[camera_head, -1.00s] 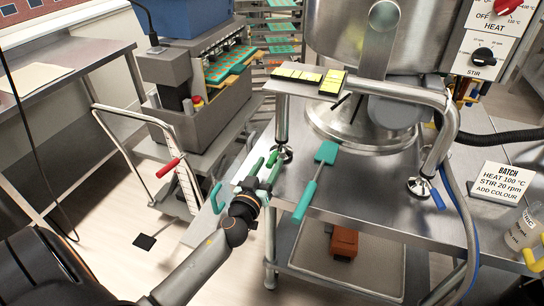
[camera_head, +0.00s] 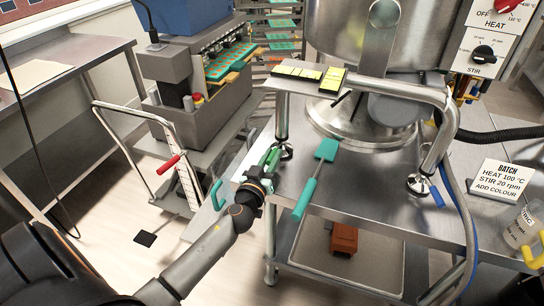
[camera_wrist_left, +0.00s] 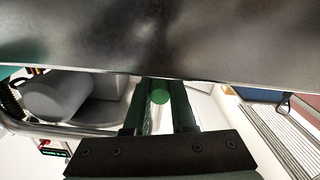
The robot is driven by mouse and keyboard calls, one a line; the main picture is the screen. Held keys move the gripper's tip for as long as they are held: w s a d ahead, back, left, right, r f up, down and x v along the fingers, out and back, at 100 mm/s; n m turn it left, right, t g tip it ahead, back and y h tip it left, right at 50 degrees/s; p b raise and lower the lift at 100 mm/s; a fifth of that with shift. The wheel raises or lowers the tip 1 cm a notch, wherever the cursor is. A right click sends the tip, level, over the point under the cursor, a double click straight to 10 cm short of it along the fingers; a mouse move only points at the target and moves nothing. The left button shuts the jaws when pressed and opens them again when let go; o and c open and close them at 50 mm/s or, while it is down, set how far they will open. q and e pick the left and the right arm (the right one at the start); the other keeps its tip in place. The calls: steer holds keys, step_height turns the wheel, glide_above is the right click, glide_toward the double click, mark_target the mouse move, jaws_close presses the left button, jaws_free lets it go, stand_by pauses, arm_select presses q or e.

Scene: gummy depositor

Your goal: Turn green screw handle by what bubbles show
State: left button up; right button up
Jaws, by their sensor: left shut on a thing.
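The kettle stand's left foot (camera_head: 284,151) carries the green screw handle, which shows as a green round end (camera_wrist_left: 160,96) between my fingers in the left wrist view. My left gripper (camera_head: 270,158) is shut on the handle beside this foot, at the table's left edge. In the head view the fingers hide most of the handle. Two spirit levels with yellow vials, one (camera_head: 297,73) and another (camera_head: 332,80) set at an angle to it, lie on the stand's shelf. Their bubbles are too small to read. My right gripper is not in view.
A teal spatula (camera_head: 318,175) lies just right of my left gripper, its handle over the table edge. The stand's right foot (camera_head: 420,185) has a blue handle (camera_head: 437,196). A batch sign (camera_head: 500,182) and a jug (camera_head: 524,225) stand at right. A trolley (camera_head: 150,140) stands left.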

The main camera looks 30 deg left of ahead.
arm_select(q)
jaws_close()
stand_by(0.8)
steer(key=shift+d+f+n+y+b, duration=0.15)
steer(key=shift+d+n+y+b, duration=0.15)
steer(key=shift+b, duration=0.25)
steer(key=n+y+b, duration=0.1)
steer(key=b, duration=0.1)
steer(key=d+n+g+y+b, duration=0.1)
steer(key=y+b, duration=0.1)
steer(key=shift+w+d, duration=0.1)
steer(key=shift+w, duration=0.2)
steer(key=shift+g, duration=0.3)
steer(key=shift+y, duration=0.4)
